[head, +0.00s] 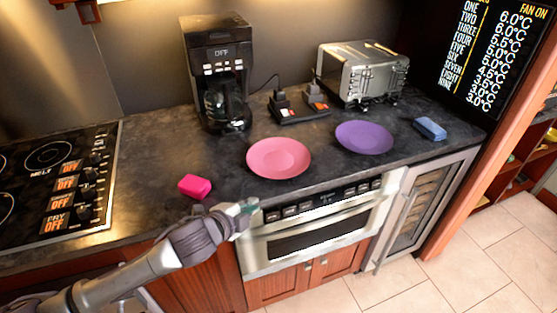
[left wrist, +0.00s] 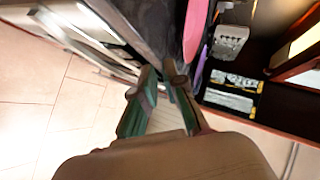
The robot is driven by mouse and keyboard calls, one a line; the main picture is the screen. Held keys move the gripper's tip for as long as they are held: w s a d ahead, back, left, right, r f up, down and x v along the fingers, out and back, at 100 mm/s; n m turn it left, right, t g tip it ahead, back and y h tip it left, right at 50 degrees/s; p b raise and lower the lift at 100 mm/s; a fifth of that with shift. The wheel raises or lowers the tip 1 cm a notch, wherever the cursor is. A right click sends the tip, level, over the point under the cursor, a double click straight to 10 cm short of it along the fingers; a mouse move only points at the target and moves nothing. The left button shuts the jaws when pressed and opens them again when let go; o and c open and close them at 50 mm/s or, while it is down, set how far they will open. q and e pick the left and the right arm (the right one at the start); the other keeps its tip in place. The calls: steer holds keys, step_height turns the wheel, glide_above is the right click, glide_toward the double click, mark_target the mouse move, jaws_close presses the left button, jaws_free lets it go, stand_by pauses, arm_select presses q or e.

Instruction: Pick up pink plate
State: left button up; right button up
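The pink plate (head: 278,158) lies flat on the dark countertop near its front edge. My left gripper (head: 246,207) is in front of and below the plate, by the counter's front edge, apart from the plate. In the left wrist view its two green-padded fingers (left wrist: 162,72) stand apart with nothing between them. The pink plate (left wrist: 194,30) shows there edge-on, just right of and beyond the fingertips. My right gripper is not in view.
A purple plate (head: 364,137) lies right of the pink plate. A pink sponge-like block (head: 195,186) lies to its left, and a blue one (head: 430,128) at far right. A coffee maker (head: 219,70) and toaster (head: 362,72) stand behind. The microwave drawer (head: 318,232) is below the counter.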

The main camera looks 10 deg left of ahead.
mark_target(278, 185)
arm_select(q)
steer(key=w, duration=0.2)
steer(key=w+d+m, duration=0.1)
steer(key=w, duration=0.2)
steer(key=w+d+m+h+p, duration=0.1)
steer(key=w, duration=0.2)
steer(key=shift+w+d+r+t, duration=0.15)
steer(key=shift+r+t, duration=0.1)
steer(key=shift+t, duration=0.05)
steer(key=shift+w+d+f, duration=0.1)
steer(key=shift+w+d, duration=0.05)
steer(key=shift+w, duration=0.25)
steer(key=p+x, duration=0.1)
steer(key=x, duration=0.3)
steer(key=shift+w+d+f, duration=0.15)
steer(key=shift+w+f, duration=0.05)
steer(key=shift+w, duration=0.1)
jaws_close()
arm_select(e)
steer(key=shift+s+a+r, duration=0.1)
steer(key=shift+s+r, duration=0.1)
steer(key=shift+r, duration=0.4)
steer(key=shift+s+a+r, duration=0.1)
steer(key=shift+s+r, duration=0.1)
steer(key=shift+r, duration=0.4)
arm_select(q)
steer(key=shift+r, duration=0.1)
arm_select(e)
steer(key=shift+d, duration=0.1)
